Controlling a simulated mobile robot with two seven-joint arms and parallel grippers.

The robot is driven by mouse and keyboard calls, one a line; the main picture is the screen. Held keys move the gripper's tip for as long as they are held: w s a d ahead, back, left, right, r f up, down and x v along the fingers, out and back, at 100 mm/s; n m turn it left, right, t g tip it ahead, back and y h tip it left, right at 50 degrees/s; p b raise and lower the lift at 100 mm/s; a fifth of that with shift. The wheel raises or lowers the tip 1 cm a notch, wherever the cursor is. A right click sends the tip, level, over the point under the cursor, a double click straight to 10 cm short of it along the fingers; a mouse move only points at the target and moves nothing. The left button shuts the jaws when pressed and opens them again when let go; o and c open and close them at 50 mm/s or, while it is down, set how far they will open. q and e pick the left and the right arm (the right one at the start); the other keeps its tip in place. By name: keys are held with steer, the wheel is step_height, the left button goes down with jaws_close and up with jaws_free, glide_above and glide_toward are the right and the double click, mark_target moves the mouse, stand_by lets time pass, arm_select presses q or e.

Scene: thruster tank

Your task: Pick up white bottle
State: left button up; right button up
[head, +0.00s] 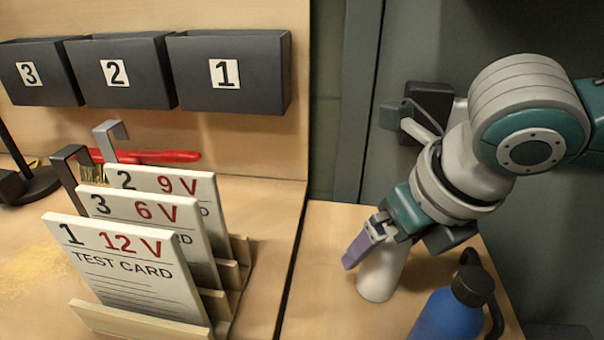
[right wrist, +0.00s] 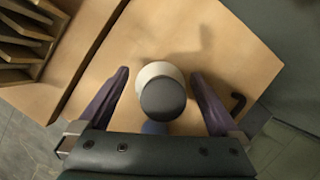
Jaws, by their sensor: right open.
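The white bottle (head: 377,280) stands upright on the right wooden surface. In the head view its upper part is hidden behind my right gripper (head: 368,248). In the right wrist view the white bottle (right wrist: 153,70) shows from above with a dark grey cap, between the two purple fingers of my right gripper (right wrist: 159,74). The fingers are open, one on each side, with visible gaps to the bottle. My left gripper is in neither view.
A blue bottle (head: 447,318) with a black cap and loop handle stands close by, nearer the front. Test cards (head: 125,262) stand in a wooden rack on the left. Numbered dark bins (head: 226,98) hang on the back panel. Bare wood lies left of the white bottle.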

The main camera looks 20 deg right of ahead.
steer(key=shift+c, duration=0.3)
jaws_close()
stand_by(0.5)
